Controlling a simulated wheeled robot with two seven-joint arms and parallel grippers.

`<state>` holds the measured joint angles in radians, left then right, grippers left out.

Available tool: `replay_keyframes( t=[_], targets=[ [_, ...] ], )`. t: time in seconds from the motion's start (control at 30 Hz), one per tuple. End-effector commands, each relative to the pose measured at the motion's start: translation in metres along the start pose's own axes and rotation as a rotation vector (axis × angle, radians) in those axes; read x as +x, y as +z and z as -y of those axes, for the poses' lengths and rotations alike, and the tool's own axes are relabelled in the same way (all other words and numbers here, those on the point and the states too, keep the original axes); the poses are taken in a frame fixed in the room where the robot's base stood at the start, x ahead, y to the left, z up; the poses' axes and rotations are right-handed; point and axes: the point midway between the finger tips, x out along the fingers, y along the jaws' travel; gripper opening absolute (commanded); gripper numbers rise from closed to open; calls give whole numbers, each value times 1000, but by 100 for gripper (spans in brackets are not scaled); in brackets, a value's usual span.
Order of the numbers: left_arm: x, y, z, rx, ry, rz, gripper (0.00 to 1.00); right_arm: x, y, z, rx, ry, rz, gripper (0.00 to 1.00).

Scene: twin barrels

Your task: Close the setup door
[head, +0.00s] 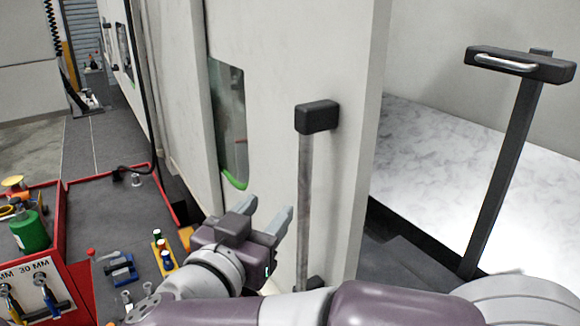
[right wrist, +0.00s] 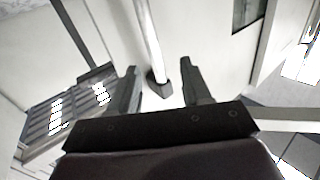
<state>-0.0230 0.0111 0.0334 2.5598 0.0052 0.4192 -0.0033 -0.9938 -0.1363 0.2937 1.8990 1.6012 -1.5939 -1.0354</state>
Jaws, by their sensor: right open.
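The setup door (head: 345,130) is a tall pale panel with a window on its left part. It stands open, with a bright space to its right. Its handle (head: 305,205) is a vertical grey bar with black end mounts. My right gripper (head: 268,207) is open and empty, just left of the handle's lower part in the head view. In the right wrist view the handle (right wrist: 149,42) and its black end mount show beyond and between the two open fingers (right wrist: 160,84). I cannot tell how deep the gap is. My left gripper is not in view.
A red-edged cart (head: 70,215) with tools, a green container (head: 30,232) and small parts stands at the left. A dark post with a black-and-metal handle (head: 510,63) rises at the right, before a white marbled surface (head: 430,160). An aisle runs back at upper left.

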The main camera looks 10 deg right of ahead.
Motion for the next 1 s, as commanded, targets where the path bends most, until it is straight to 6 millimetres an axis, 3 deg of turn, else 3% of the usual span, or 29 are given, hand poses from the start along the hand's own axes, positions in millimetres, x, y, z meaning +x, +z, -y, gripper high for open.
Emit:
replay_keyframes(
  t=[0.17, 0.4, 0.6, 1.0],
  targets=[
    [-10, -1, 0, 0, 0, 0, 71, 20, -7, -6, -53, 31, -17, 48],
    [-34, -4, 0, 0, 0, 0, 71, 84, -9, -8, -53, 30, -15, 48],
    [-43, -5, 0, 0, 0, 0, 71, 116, -7, -7, -51, 24, -16, 48],
    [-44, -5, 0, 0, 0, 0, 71, 127, -5, -7, -49, 21, -17, 48]
  ],
)
